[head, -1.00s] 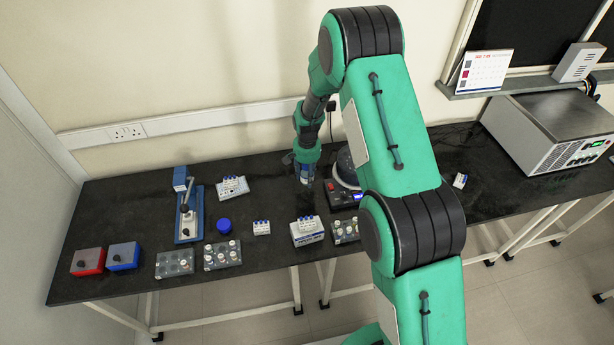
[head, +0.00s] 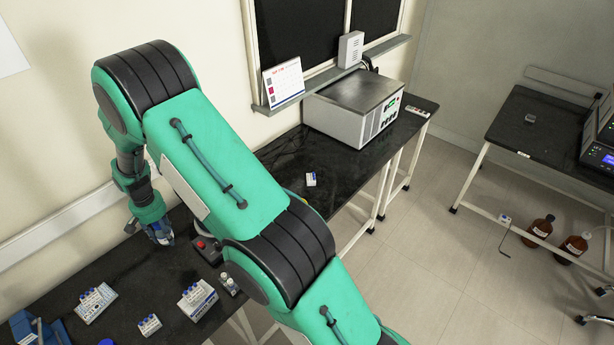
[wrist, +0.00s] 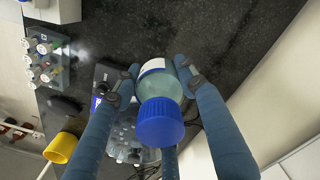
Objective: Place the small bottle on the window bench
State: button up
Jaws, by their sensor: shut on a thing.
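The small bottle (wrist: 161,85) has clear glass, a white label and a ribbed blue cap. In the wrist view my gripper (wrist: 157,72) is shut around it, one dark fingertip on each side. In the head view my gripper (head: 158,234) is at the left, low over the black bench beside the wall; the bottle is hard to make out there. The window bench (head: 345,178) is the black top under the window, to the right of my arm. My arm hides part of the bench between.
A large steel-topped machine (head: 353,105) stands at the back of the window bench. A small white block (head: 311,179) lies near its front-left. Free black surface lies between them. A white and blue rack (head: 197,299) stands left of my arm. A calendar (head: 283,83) is on the sill.

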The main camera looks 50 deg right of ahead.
notch_tip(320, 180, up, 9)
jog(key=w+d+m, duration=0.2)
jog(key=w+d, duration=0.1)
jog(key=d, duration=1.4)
jog(key=w+d+m, duration=0.2)
jog(key=d+m, duration=0.1)
jog(key=d, duration=1.3)
jog(key=s+d+m, duration=0.1)
jog(key=s+d, duration=0.2)
jog(key=d, duration=1)
jog(key=s+d+m, duration=0.2)
jog(key=s+d, duration=0.2)
jog(key=d, duration=0.8)
notch_tip(320, 180, down, 11)
jog(key=shift+w+f+p, duration=0.2)
jog(key=shift+w+p, duration=0.15)
jog(key=shift+p, duration=0.05)
jog(key=shift+a+f, duration=0.1)
jog(key=shift+f, duration=3.05)
